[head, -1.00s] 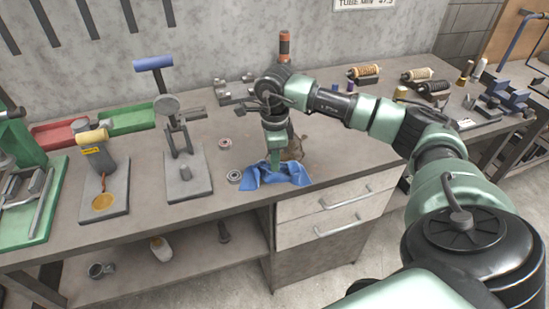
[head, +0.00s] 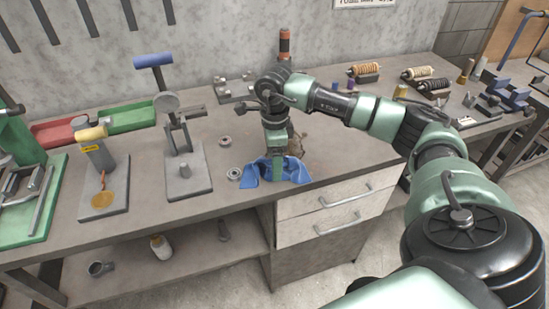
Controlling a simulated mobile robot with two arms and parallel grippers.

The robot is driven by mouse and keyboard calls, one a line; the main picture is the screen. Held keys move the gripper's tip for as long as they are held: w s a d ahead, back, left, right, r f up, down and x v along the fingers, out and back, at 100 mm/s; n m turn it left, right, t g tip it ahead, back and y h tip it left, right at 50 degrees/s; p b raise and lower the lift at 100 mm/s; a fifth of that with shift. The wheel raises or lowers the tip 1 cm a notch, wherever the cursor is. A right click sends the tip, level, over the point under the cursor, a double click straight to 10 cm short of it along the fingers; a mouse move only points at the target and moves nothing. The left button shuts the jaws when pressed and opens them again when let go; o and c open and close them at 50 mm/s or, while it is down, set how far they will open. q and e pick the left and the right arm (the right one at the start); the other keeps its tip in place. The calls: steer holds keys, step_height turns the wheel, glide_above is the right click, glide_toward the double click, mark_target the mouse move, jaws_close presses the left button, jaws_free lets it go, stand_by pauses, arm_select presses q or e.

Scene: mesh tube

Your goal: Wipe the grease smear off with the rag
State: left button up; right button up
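The blue rag (head: 298,172) lies crumpled near the front edge of the workbench, above the drawers. My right gripper (head: 277,172) points straight down into the middle of the rag, with folds of cloth standing up on both sides of it. Its fingertips are partly hidden by the cloth, so I cannot tell whether they are closed on it. A brown smear (head: 298,145) shows on the bench just behind and right of the gripper, partly hidden by it. My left gripper is not in view.
Two small ring-shaped parts (head: 234,173) lie left of the rag. A grey press (head: 186,170) and a tool stand with an amber patch (head: 104,200) stand farther left. An orange-and-black upright tool (head: 285,45) is behind my gripper. Bench space right of the rag is clear.

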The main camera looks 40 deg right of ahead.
steer(key=shift+f+b, duration=0.7)
steer(key=shift+f, duration=0.45)
steer(key=shift+c, duration=0.2)
steer(key=shift+r, duration=0.1)
jaws_close()
